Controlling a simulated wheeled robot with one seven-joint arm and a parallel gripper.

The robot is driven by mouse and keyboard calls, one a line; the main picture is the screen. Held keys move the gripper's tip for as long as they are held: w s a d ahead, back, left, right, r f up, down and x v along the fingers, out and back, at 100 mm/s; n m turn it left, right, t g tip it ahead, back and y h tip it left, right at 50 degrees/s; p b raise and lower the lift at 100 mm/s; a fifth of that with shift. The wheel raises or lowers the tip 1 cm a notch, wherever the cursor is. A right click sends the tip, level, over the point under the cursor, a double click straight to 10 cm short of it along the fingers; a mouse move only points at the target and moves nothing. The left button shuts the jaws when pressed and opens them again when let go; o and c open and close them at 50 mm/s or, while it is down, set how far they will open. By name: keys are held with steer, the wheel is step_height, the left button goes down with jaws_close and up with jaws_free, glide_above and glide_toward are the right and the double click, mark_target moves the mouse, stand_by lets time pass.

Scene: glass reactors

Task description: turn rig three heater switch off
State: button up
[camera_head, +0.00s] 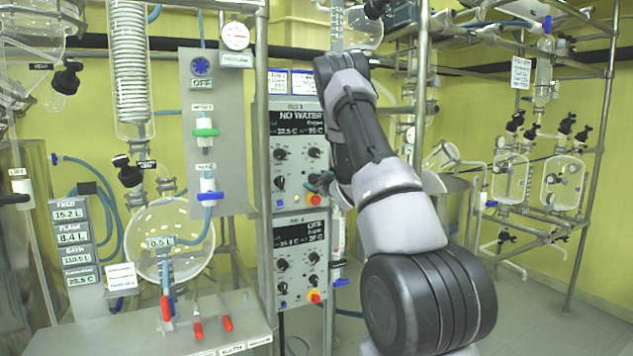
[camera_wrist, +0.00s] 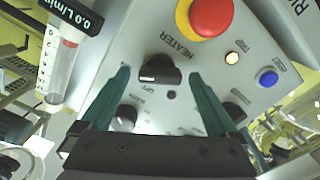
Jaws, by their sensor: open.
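The rig three control box (camera_head: 297,130) shows "NO WATER" on its display in the head view. In the wrist view a black heater knob (camera_wrist: 160,70) sits on its grey panel (camera_wrist: 125,50), next to the label "HEATER". A pale mark shows on the knob's lower left; its exact setting is hard to read. My gripper (camera_wrist: 159,73) is open, with a green finger on each side of the knob and a visible gap at both. In the head view my gripper (camera_head: 322,183) is at the lower right of the box, partly hidden by my arm.
Another knob (camera_wrist: 124,117) is near the left finger. A flow meter (camera_wrist: 62,65) hangs at left. A second control box (camera_head: 300,258) is below.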

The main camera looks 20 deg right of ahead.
steer(key=shift+w, duration=0.15)
steer(key=c, duration=1.4)
steer(key=shift+n, duration=0.4)
steer(key=n, duration=0.5)
steer(key=shift+f+n, duration=0.1)
steer(key=shift+n, duration=0.2)
steer(key=n, duration=0.5)
steer(key=shift+f, duration=0.1)
steer(key=shift+n, duration=0.4)
steer(key=o, duration=1.4)
